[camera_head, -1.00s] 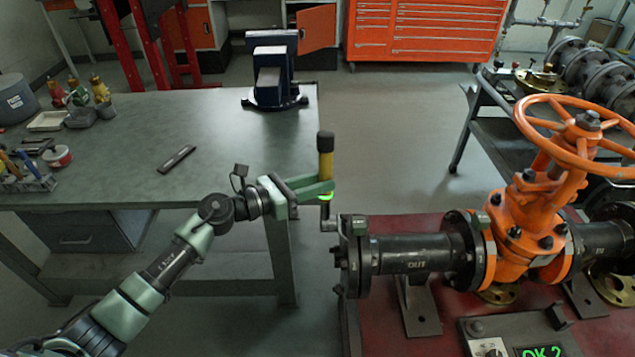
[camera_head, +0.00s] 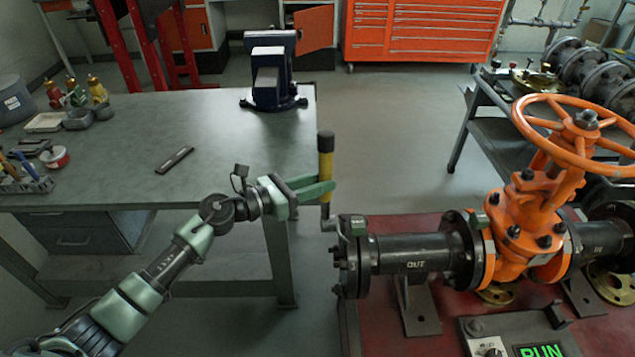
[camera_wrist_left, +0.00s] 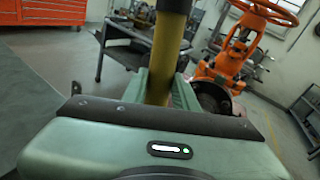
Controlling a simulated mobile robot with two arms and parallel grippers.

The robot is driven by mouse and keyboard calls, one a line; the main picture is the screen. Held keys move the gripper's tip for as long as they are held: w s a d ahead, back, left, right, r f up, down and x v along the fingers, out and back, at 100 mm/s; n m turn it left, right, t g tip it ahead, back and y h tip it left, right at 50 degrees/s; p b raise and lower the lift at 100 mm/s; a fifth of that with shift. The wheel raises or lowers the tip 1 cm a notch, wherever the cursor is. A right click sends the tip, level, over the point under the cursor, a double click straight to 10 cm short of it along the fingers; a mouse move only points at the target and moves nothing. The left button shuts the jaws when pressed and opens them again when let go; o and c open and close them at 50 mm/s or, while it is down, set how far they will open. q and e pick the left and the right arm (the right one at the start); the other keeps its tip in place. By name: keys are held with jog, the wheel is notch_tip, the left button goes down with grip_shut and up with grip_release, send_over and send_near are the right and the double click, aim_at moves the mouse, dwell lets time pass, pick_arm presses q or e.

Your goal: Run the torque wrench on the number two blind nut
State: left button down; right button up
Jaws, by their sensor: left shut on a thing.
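My left gripper (camera_head: 315,191) is shut on the yellow and black torque wrench (camera_head: 325,160), which stands upright. The wrench's lower end meets the left end of the blind flange (camera_head: 352,257) on the dark pipe; which nut it sits on is too small to tell. In the left wrist view the yellow wrench shaft (camera_wrist_left: 165,60) rises between my green fingers. The orange gate valve (camera_head: 525,220) with its handwheel is on the right. A panel display (camera_head: 541,351) reads RUN in green. My right gripper is not in view.
A green-topped workbench (camera_head: 225,130) with a blue vise (camera_head: 270,75), bottles and trays stands behind my left arm. A dark cart (camera_head: 500,140) is at the right. The pipe rests on a red skid (camera_head: 385,325). Open floor lies between bench and cart.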

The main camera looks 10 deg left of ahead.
pick_arm(q)
jog(key=shift+a+r+b, duration=0.2)
jog(key=shift+b, duration=0.15)
dwell(1.1)
jog(key=shift+a, duration=0.1)
